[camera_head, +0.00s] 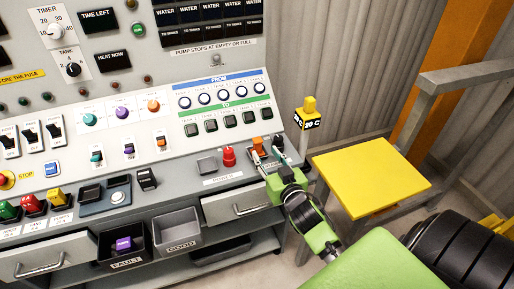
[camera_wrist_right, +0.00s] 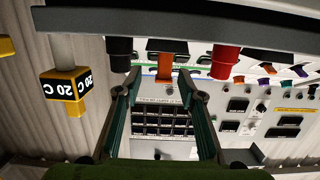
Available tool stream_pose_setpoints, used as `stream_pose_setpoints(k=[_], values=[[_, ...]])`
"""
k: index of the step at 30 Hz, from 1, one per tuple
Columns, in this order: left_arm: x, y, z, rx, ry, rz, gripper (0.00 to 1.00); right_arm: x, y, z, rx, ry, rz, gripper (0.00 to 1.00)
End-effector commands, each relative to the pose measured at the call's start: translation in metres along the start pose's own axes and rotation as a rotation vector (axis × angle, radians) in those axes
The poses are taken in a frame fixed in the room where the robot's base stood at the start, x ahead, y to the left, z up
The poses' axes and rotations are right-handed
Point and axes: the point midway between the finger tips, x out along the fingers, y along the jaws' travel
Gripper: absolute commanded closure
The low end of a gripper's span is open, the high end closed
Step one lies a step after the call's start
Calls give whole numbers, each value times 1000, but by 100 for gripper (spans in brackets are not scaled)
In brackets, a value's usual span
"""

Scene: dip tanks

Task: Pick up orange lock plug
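The orange lock plug (camera_head: 257,142) stands upright at the right end of the sloping console, between a red plug (camera_head: 229,156) and a dark plug (camera_head: 278,141). My right gripper (camera_head: 268,160) is at the console's edge by the orange plug. In the right wrist view, which is upside down, the orange plug (camera_wrist_right: 165,64) shows between the tips of my open right gripper (camera_wrist_right: 160,78), with gaps on both sides. The dark plug (camera_wrist_right: 119,50) is close to one finger, and the red plug (camera_wrist_right: 224,60) is farther off the other. My left gripper is out of view.
A post with a yellow top and a "20 C" sign (camera_head: 307,118) stands right of the console. A yellow-topped stand (camera_head: 370,175) is beside my right arm. Below the console are a drawer (camera_head: 236,203), a GOOD bin (camera_head: 178,239) and a FAULT bin (camera_head: 126,263) holding a purple plug.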

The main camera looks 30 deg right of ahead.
Motion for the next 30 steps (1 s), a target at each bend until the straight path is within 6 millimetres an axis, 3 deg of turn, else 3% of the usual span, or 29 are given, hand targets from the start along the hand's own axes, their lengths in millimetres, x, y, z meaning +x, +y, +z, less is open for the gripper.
stream_pose_setpoints(k=[8,18,26,27,30], values=[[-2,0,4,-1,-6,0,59,20,-2,-1,1,0,-1,64],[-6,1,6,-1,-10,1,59,62,-8,-1,-1,-1,0,64],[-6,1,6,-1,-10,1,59,65,-8,-1,0,-2,0,64],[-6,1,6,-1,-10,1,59,65,-8,-1,0,-2,0,66],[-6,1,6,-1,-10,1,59,65,-8,-1,0,-1,0,92]])
